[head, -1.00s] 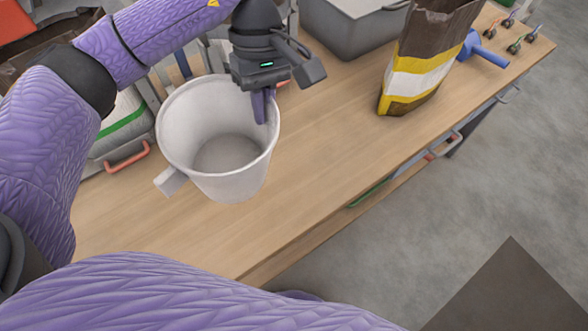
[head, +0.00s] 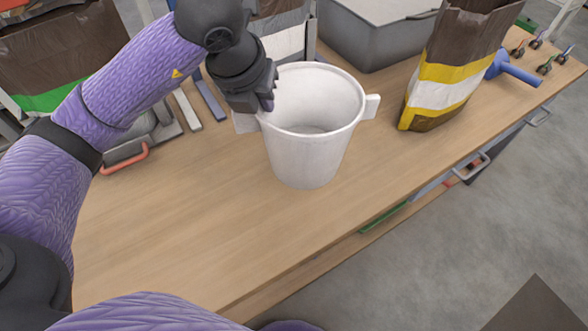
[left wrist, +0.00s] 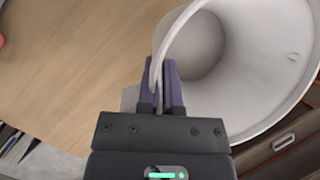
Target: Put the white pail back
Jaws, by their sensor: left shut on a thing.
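The white pail (head: 308,150) is upright with its open mouth up, over the middle of the wooden table. It looks empty, and a square white lug sticks out on each side. My left gripper (head: 267,104) is shut on its rim at the left side, by the left lug. In the left wrist view, the purple fingers (left wrist: 163,82) straddle the wall of the pail (left wrist: 255,90), one inside and one outside. I cannot tell whether the pail's base touches the table. My right gripper is out of view.
On the wooden table (head: 190,225), a brown, yellow and white bag (head: 440,92) and blue scoop (head: 513,72) stand right of the pail. A grey bin (head: 375,38) is behind it. Metal equipment with a red handle (head: 126,160) is at left. The front tabletop is clear.

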